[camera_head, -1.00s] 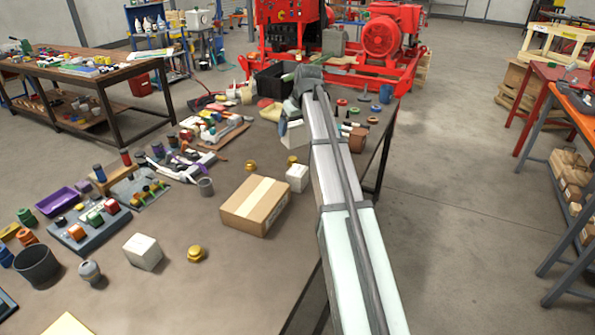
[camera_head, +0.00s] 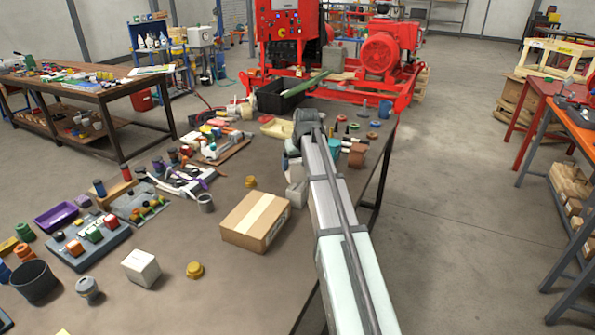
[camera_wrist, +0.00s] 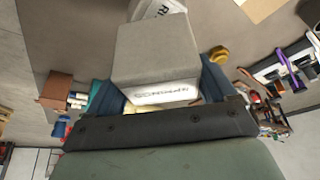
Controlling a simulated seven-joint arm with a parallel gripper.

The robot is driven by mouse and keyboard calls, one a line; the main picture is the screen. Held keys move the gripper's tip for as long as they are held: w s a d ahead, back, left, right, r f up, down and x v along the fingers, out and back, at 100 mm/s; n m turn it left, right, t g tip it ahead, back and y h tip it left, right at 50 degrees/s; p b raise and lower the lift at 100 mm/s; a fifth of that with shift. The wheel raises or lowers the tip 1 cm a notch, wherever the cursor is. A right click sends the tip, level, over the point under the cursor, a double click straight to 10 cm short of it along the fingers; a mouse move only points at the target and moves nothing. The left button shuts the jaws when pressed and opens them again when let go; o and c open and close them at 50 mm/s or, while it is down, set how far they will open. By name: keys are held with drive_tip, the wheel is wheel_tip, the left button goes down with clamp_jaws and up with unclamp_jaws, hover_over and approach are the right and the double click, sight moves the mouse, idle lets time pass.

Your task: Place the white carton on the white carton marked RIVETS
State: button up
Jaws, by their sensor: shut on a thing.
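My gripper (camera_wrist: 160,95) is shut on a white carton (camera_wrist: 158,50), whose near side carries dark lettering I cannot read for sure. Its dark blue fingers press the carton from both sides. Beyond it in the wrist view, part of another white carton (camera_wrist: 155,8) shows the letters "RI"; the held carton hides the rest. In the head view the held carton (camera_head: 296,170) is just above and behind the marked carton (camera_head: 297,195), partly covered by my arm. Whether the two touch I cannot tell.
A brown taped box (camera_head: 256,221) stands close to the left of the marked carton. A yellow knob (camera_head: 250,182) is nearby. Another white carton (camera_head: 141,268) stands at the front left beside a second yellow knob (camera_head: 195,270). A black bin (camera_head: 280,97) is at the back.

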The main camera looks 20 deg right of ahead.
sight(298, 170)
drive_tip(key=shift+f, duration=1.5)
drive_tip(key=shift+f, duration=0.2)
drive_tip(key=o, duration=1.1)
drive_tip(key=shift+c, duration=0.2)
drive_tip(key=shift+r, duration=0.1)
drive_tip(key=v, duration=1.2)
drive_tip(key=shift+r, duration=0.15)
